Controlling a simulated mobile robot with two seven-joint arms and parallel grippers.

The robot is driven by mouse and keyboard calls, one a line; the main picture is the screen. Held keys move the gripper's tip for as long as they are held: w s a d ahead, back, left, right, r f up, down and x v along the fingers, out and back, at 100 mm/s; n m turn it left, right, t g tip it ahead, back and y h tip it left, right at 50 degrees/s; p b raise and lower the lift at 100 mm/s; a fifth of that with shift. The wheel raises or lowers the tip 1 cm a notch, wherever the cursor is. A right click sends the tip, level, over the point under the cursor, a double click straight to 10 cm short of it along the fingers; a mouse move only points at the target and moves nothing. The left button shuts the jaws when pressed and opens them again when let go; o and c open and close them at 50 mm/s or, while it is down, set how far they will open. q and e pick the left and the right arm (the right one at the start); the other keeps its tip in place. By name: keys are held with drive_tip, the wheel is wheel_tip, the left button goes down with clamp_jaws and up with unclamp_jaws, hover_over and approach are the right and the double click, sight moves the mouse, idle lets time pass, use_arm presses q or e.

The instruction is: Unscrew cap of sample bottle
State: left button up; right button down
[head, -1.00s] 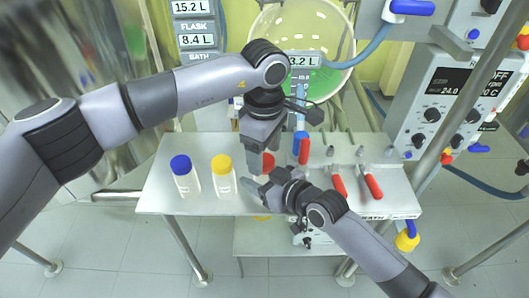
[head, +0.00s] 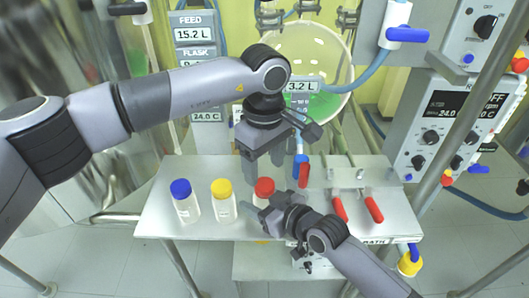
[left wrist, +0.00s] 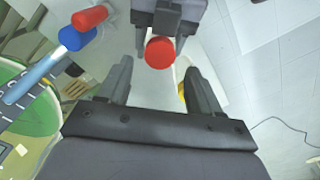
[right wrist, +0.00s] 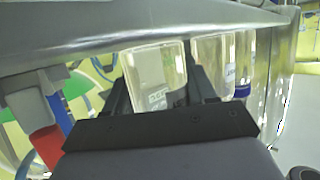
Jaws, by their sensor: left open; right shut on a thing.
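The sample bottle is clear with a red cap (head: 264,186) and stands upright at the right end of a row on the bench. My right gripper (head: 266,209) is shut on the bottle body (right wrist: 155,72) from the side. In the right wrist view its fingers flank the clear, labelled body; the cap is out of that view. My left gripper (head: 264,172) points down above the bottle, open and empty. In the left wrist view the red cap (left wrist: 159,53) lies between and just past its fingertips, touching neither finger.
A yellow-capped bottle (head: 223,202) and a blue-capped bottle (head: 185,203) stand to the left on the metal bench (head: 160,222). Red-handled valves (head: 372,208) and a blue-and-red tap (head: 302,168) are at the right and behind. A control box (head: 440,130) stands at the right.

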sight(264, 184)
use_arm(q)
drive_tip(key=shift+f, duration=2.3)
drive_tip(key=c, duration=1.1)
drive_tip(key=shift+o, duration=0.2)
drive_tip(key=n, duration=0.2)
drive_tip(key=shift+n, duration=0.4)
drive_tip(key=shift+r, duration=0.3)
drive_tip(key=shift+r, duration=0.85)
